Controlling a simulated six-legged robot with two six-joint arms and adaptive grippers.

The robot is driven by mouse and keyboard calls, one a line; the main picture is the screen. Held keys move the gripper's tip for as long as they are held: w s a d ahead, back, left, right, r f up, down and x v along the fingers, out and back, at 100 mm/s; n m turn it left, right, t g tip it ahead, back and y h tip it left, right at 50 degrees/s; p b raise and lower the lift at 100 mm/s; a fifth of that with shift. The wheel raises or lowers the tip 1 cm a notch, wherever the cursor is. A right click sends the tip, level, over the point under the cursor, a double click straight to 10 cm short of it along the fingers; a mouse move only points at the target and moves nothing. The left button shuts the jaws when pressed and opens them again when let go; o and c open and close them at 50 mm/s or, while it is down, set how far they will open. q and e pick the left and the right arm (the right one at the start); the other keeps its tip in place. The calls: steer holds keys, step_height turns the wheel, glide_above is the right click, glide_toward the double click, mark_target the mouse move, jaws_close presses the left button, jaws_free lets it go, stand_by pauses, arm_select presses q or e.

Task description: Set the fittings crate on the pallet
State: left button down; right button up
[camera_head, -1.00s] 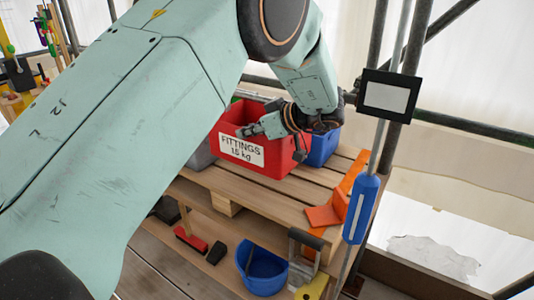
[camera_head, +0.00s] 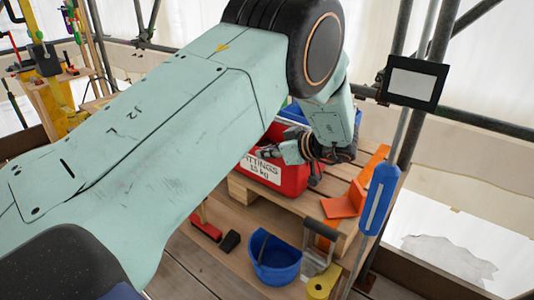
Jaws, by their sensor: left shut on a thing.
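The red fittings crate (camera_head: 292,176) has a white label reading FITTINGS and a weight, partly covered by my arm. It stands upright over the slatted wooden pallet (camera_head: 311,203), close to its front edge. I cannot tell whether its base rests on the slats. My left gripper (camera_head: 294,157) is shut on the fittings crate at its upper rim. My left arm hides the crate's left side and much of the pallet. My right gripper is not in view.
A blue bin (camera_head: 293,112) stands behind the crate. An orange bracket (camera_head: 345,200) lies right of it. A blue-handled pole (camera_head: 378,200) rises at the right. Below are a blue tub (camera_head: 273,259), a yellow roll (camera_head: 322,283) and a red brush (camera_head: 206,229).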

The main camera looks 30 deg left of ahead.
arm_select(q)
steer(key=shift+w+a+f, duration=0.15)
steer(key=shift+w+f, duration=0.1)
steer(key=shift+w, duration=0.2)
steer(key=c, duration=1.9)
jaws_free()
steer(key=shift+a+f, duration=0.1)
steer(key=shift+f, duration=0.1)
steer(key=shift+o, duration=1.3)
steer(key=shift+s+r, duration=0.1)
steer(key=shift+o, duration=0.6)
steer(key=shift+s+d+r, duration=0.2)
steer(key=shift+s, duration=0.05)
steer(key=shift+w+f, duration=0.15)
steer(key=shift+w, duration=0.2)
steer(key=v, duration=0.6)
steer(key=shift+s+d+r, duration=0.25)
steer(key=shift+r, duration=0.05)
steer(key=shift+d, duration=0.2)
steer(key=shift+w, duration=0.15)
